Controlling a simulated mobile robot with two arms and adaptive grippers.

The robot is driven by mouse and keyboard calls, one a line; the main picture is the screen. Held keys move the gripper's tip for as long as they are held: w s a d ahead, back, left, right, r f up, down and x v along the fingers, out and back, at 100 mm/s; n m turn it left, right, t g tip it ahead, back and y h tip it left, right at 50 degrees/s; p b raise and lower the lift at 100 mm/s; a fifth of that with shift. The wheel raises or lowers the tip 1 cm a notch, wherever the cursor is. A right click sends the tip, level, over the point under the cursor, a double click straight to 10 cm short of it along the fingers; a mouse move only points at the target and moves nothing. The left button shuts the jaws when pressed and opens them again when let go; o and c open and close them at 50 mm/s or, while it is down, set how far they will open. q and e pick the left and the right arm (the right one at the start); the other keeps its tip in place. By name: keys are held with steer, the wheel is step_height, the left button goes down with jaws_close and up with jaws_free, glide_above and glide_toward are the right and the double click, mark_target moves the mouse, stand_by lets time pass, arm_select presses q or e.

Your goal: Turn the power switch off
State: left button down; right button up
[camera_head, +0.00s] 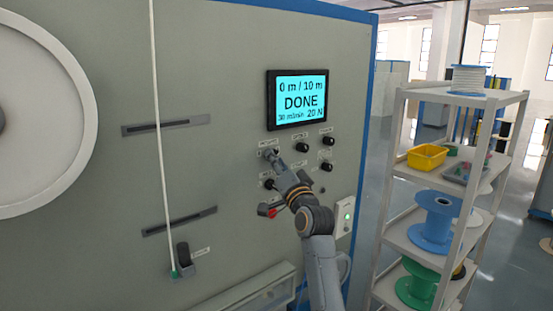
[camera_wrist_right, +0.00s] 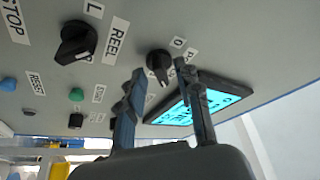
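A small black rotary knob (camera_wrist_right: 158,62) shows in the right wrist view, between and beyond my fingertips. A label by it shows a 0; its other text is partly hidden, so I cannot confirm that it is the power switch. My right gripper (camera_wrist_right: 160,72) is open, one finger to each side of the knob, with no clear contact. In the head view my right gripper (camera_head: 271,154) reaches the grey machine panel (camera_head: 225,80), just below the screen, and covers most of the knob there. My left gripper is in neither view.
The lit screen (camera_head: 301,101) reads DONE, 0 m / 10 m. Other black knobs (camera_head: 302,147) sit close to the right, and a red control (camera_head: 267,210) lies below. A larger black selector (camera_wrist_right: 76,42) is near in the wrist view. A shelf (camera_head: 405,235) with spools stands right.

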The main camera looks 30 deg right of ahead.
jaws_close()
stand_by(0.3)
steer(key=shift+w+d+r+n+g+y+p, duration=0.2)
steer(key=shift+n+y+p, duration=0.25)
steer(key=shift+n+y, duration=2.7)
steer(key=shift+s+d+f+n+g+y+p, duration=0.15)
steer(key=shift+d+n+y+p, duration=0.5)
steer(key=shift+n, duration=4.65)
steer(key=shift+w+a+r+n+g+y+p, duration=0.2)
steer(key=shift+n+y, duration=2)
steer(key=shift+n, duration=2.05)
steer(key=shift+s+d+f, duration=0.15)
steer(key=shift+f, duration=0.05)
